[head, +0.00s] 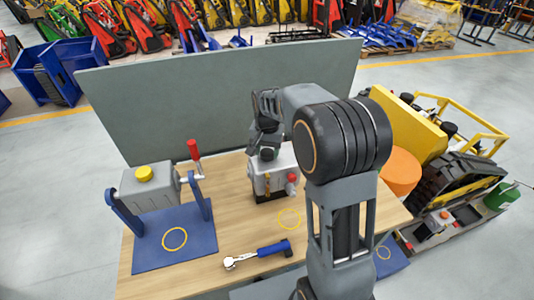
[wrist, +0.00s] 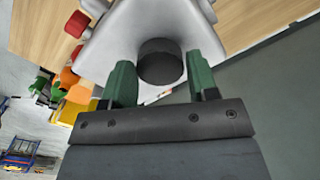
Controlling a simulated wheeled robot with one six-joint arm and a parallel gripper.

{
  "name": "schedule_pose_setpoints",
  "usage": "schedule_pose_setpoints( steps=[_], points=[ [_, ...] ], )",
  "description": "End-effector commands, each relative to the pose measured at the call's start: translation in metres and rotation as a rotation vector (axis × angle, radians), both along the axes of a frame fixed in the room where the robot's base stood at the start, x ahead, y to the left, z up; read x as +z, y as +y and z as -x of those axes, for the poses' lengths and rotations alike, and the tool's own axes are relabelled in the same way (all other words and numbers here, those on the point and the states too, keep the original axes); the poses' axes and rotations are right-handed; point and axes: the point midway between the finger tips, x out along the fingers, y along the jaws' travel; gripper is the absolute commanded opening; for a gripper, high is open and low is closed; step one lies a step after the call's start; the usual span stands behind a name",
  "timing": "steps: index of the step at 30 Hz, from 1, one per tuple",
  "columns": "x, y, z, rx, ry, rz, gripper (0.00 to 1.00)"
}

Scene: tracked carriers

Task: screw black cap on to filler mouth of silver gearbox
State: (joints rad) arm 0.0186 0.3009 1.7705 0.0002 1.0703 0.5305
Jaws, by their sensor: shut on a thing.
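The silver gearbox (head: 272,181) stands on the wooden table below my arm, with a red knob on its side. In the wrist view its pale body (wrist: 200,25) fills the upper middle. The black cap (wrist: 160,62) is at the top of the gearbox, between the two green fingers of my gripper (wrist: 162,78). My gripper is shut on the cap. The filler mouth is hidden under the cap, so I cannot tell how far the cap is seated. In the head view my gripper (head: 266,152) is just above the gearbox, partly hidden by my arm.
A blue-handled tool (head: 272,249) lies at the front. A grey panel (head: 220,95) stands behind the table. An orange round object (head: 400,170) is at right.

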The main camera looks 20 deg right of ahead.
Motion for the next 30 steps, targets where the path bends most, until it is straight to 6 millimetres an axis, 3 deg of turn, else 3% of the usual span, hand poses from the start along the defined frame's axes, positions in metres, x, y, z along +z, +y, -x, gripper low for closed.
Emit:
schedule_pose_setpoints(
  steps=[3,9,23,30],
  points=[
    [0.0005,-0.0001,-0.0001,-0.175,0.0,0.0,0.34],
    [0.0003,-0.0001,-0.0002,-0.35,-0.001,0.001,0.34],
    [0.0005,0.0,-0.0002,-0.43,-0.001,0.0,0.34],
    [0.0007,-0.0001,-0.0002,-0.81,0.0,0.0,0.34]
  ],
)
